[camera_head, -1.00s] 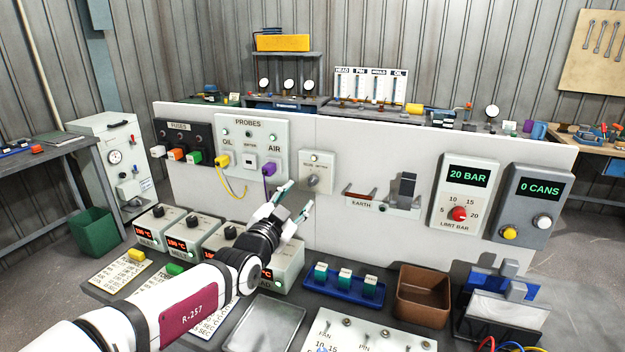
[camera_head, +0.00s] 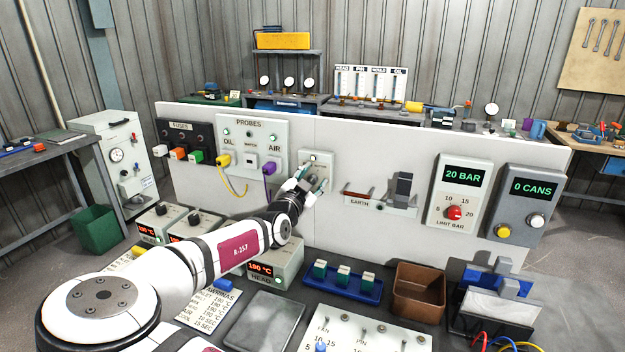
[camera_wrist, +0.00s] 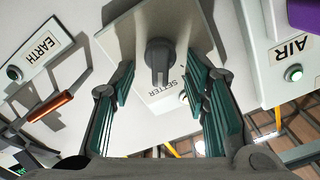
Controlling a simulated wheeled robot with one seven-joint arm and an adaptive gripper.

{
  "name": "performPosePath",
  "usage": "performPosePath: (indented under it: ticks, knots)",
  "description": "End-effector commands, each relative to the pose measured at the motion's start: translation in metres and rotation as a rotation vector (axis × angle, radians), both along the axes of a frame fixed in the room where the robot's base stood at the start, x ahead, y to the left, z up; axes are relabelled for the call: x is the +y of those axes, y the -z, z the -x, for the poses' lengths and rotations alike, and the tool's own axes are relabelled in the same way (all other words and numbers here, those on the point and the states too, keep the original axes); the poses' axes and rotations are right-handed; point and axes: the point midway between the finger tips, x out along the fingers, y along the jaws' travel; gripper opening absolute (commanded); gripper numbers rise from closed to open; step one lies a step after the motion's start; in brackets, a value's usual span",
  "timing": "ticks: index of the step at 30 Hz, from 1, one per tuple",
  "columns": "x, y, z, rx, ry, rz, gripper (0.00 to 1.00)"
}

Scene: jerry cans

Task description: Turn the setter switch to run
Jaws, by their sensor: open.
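The setter switch is a dark grey rotary knob (camera_wrist: 160,60) on a light grey plate (camera_wrist: 130,35) in the wrist view. The plate bears the word SETTER and appears upside down there. In the head view the setter plate (camera_head: 325,161) is on the white panel, right of the probes box, and my gripper hides most of its knob. My gripper (camera_head: 312,180) is in front of the plate. In the wrist view its green-padded fingers (camera_wrist: 165,88) are apart, one on each side of the knob, with nothing held between them. I cannot tell whether they touch the plate.
The probes box (camera_head: 250,140) with a purple plug (camera_head: 269,168) is close on the left. The earth holder (camera_head: 380,205) is on the right. Heater boxes (camera_head: 275,265) and a blue tray (camera_head: 340,285) stand below on the bench.

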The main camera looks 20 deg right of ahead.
Motion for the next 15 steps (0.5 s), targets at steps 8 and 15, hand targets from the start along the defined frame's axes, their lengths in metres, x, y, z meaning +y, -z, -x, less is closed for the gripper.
performPosePath:
  ticks: [8, 15]
  knots:
    - [0.0001, 0.0001, 0.0003, 0.0, 0.0, 0.0, 0.01]
    - [-0.0003, 0.0007, 0.0005, 0.004, 0.001, 0.003, 0.0]
